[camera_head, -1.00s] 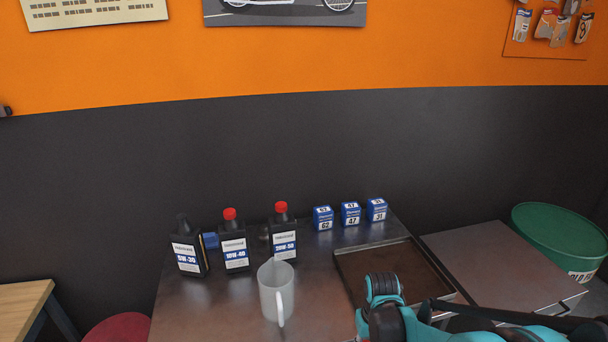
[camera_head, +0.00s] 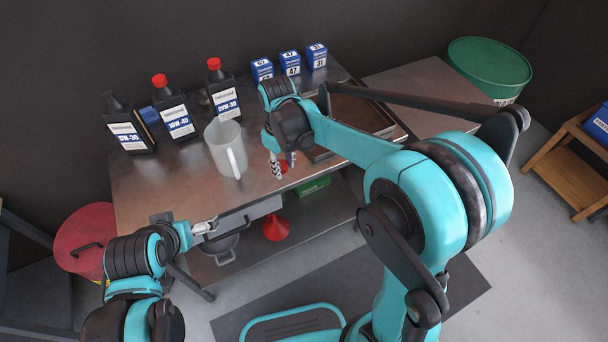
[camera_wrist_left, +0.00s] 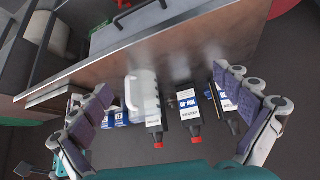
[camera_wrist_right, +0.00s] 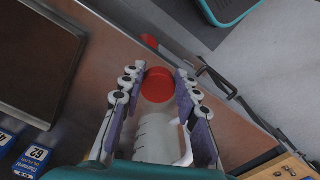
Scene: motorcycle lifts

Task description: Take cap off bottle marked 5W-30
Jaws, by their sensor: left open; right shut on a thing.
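The 5W-30 bottle (camera_head: 127,128) stands upright at the left end of the metal table, with a dark top and no red cap visible on it. It also shows in the left wrist view (camera_wrist_left: 225,103), upside down and right of the other bottles. My right gripper (camera_head: 281,168) is over the table's front part, right of the white jug, and away from the bottle. It is shut on a red cap (camera_wrist_right: 157,86), seen between its fingers in the right wrist view. My left gripper (camera_head: 206,229) is open and empty near the table's front edge.
The 10W-40 bottle (camera_head: 175,115) and 20W-50 bottle (camera_head: 222,95) have red caps. A white jug (camera_head: 227,150) stands before them. Blue boxes (camera_head: 289,63) and a tray (camera_head: 362,109) are at the right. A red funnel (camera_head: 275,229) is below. The front left tabletop is clear.

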